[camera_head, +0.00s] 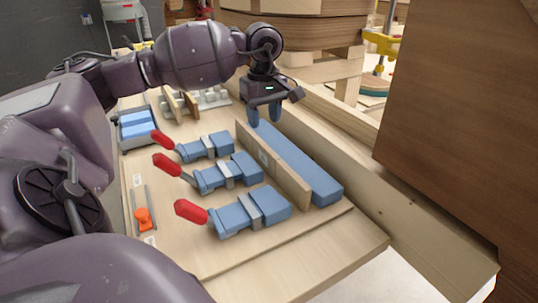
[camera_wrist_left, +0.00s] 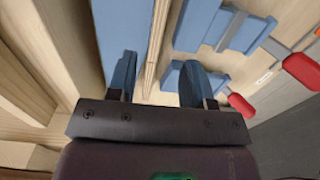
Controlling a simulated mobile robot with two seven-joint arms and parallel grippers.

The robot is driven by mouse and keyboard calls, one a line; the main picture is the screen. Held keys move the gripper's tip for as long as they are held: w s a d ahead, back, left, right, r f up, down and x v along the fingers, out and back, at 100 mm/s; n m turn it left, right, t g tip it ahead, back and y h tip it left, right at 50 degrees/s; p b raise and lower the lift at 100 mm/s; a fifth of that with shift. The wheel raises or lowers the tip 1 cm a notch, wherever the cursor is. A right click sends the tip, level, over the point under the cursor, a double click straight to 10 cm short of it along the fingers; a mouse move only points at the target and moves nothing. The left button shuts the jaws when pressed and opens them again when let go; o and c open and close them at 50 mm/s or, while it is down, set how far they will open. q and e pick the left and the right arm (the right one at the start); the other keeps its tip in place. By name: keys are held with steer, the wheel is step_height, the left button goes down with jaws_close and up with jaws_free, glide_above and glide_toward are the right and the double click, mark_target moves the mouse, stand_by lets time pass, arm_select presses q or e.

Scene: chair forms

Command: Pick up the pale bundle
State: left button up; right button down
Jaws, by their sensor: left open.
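A pale, narrow wooden piece (camera_head: 274,166) stands on edge on the wooden bench, with a small label on its side; I take it as the pale bundle, but cannot make out separate strips. A long blue block (camera_head: 297,162) lies along its right side. My left gripper (camera_head: 264,113) is open, pointing down at the far end of these two. In the left wrist view its fingers (camera_wrist_left: 158,80) are apart, with the pale piece's edge (camera_wrist_left: 157,45) between them in the picture and the blue block (camera_wrist_left: 122,25) to the left. No grasp shows. My right gripper is not in view.
Several blue clamps with red handles (camera_head: 240,172) lie close left of the pale piece. An orange-handled tool (camera_head: 144,217) lies further left. A raised wooden ledge (camera_head: 400,222) runs along the right, before a large brown panel (camera_head: 458,120). The bench's near end (camera_head: 300,262) is clear.

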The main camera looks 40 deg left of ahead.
mark_target(266, 146)
arm_select(q)
step_height(266, 146, down, 9)
steer(key=shift+w+d, duration=0.1)
steer(key=shift+d, duration=0.05)
steer(key=shift+r, duration=0.1)
jaws_close()
stand_by(0.4)
